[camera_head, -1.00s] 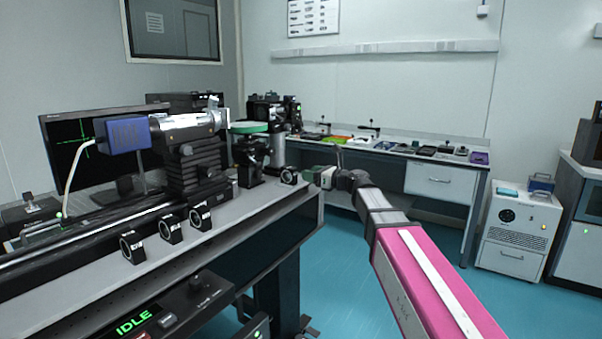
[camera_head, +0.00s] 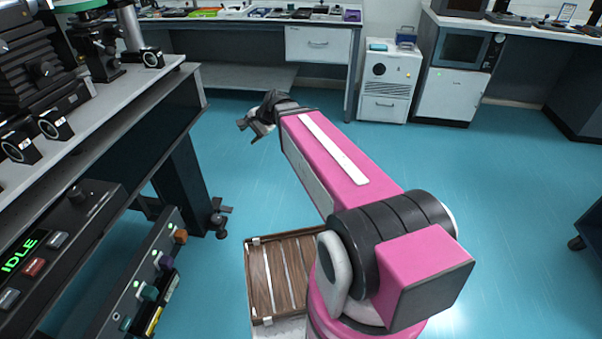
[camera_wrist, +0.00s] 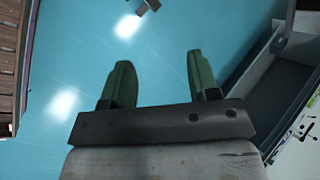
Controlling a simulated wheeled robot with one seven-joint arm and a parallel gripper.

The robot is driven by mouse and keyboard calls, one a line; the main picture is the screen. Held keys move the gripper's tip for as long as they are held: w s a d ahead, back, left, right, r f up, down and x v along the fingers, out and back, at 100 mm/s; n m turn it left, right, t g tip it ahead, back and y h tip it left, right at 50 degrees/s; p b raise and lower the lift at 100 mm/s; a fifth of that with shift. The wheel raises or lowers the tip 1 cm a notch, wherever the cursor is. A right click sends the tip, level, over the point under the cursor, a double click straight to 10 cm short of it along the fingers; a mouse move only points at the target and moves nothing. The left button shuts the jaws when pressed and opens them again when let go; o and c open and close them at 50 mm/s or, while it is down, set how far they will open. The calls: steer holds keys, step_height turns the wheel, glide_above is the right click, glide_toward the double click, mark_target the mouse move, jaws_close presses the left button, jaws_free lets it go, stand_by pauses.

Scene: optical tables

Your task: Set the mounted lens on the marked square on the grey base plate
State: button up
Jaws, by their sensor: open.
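Small black mounted lenses stand on the optical table: two at the left edge of the head view, one (camera_head: 53,123) and another (camera_head: 19,147), and a third (camera_head: 152,57) near the table's far corner. I cannot tell which one the task means. I cannot make out a marked square or a grey base plate in either current view. My gripper (camera_head: 250,126) is over the blue floor, to the right of the table and apart from it. In the wrist view its two green fingers (camera_wrist: 159,63) are spread, with only floor between them.
The optical table (camera_head: 125,95) runs along the left, with a control panel (camera_head: 60,245) below. A slatted wooden crate (camera_head: 262,285) is beside my base. A back bench (camera_head: 270,22) and white cabinet (camera_head: 388,80) stand behind.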

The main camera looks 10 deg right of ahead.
steer(key=s+d+f+n+g+h, duration=0.1)
steer(key=s+d+f+n+h, duration=0.2)
steer(key=s+d+f, duration=0.3)
steer(key=s+d+f+n+g+h, duration=0.2)
steer(key=s+d+f+n+h, duration=0.2)
steer(key=d, duration=0.6)
step_height(320, 180, down, 2)
steer(key=shift+s+f+n, duration=0.15)
steer(key=shift+s+n, duration=0.85)
steer(key=shift+n, duration=0.1)
